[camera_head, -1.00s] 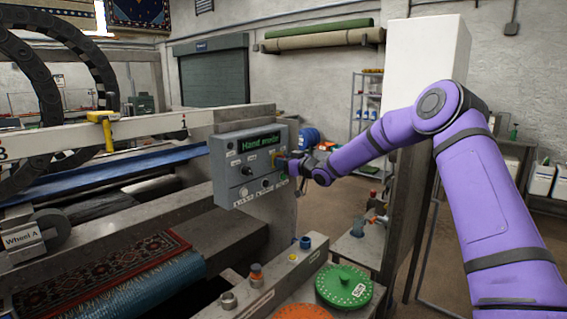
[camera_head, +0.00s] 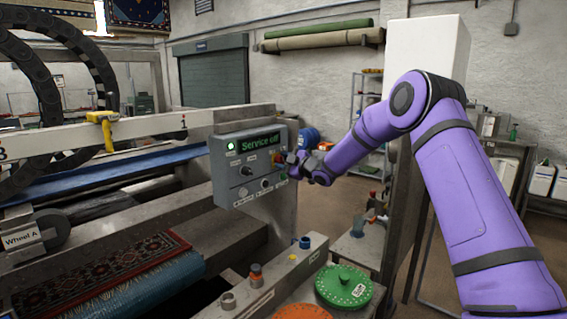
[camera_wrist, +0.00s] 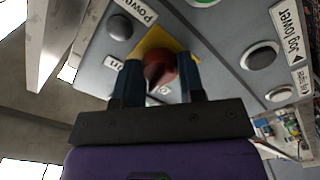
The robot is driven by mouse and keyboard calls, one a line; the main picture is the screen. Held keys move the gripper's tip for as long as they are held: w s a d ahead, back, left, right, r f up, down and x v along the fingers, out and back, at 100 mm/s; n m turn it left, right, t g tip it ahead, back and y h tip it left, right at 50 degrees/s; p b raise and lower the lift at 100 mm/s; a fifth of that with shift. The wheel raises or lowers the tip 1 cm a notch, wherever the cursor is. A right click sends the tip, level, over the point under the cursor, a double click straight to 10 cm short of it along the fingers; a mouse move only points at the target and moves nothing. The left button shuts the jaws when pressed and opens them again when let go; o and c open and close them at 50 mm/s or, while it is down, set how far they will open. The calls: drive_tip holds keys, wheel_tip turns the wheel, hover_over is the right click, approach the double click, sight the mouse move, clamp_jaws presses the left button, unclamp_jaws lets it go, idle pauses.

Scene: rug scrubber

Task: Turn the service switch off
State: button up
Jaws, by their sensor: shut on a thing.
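The grey control box (camera_head: 222,180) stands at the end of the machine frame. Its green display (camera_head: 261,143) reads what looks like "Service off". In the wrist view a red knob (camera_wrist: 158,66) sits on a yellow plate (camera_wrist: 150,40) on the panel; it appears to be the service switch. My gripper (camera_wrist: 160,78) has its two dark fingers on either side of the knob, shut on it. The switch's own label is mostly covered.
More panel knobs and labels, such as "Jog lower" (camera_wrist: 287,32), lie close around the fingers. Below the box, a ledge (camera_head: 275,283) carries small fittings, with a green round lid (camera_head: 343,287) beside it. A rug (camera_head: 105,265) lies to the left.

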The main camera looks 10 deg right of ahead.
drive_tip(key=n, duration=0.5)
drive_tip(key=shift+n, duration=0.4)
idle(0.3)
drive_tip(key=o, duration=0.9)
drive_tip(key=shift+s, duration=0.1)
drive_tip(key=v, duration=1)
drive_tip(key=shift+s+d, duration=0.2)
drive_tip(key=shift+s, duration=0.05)
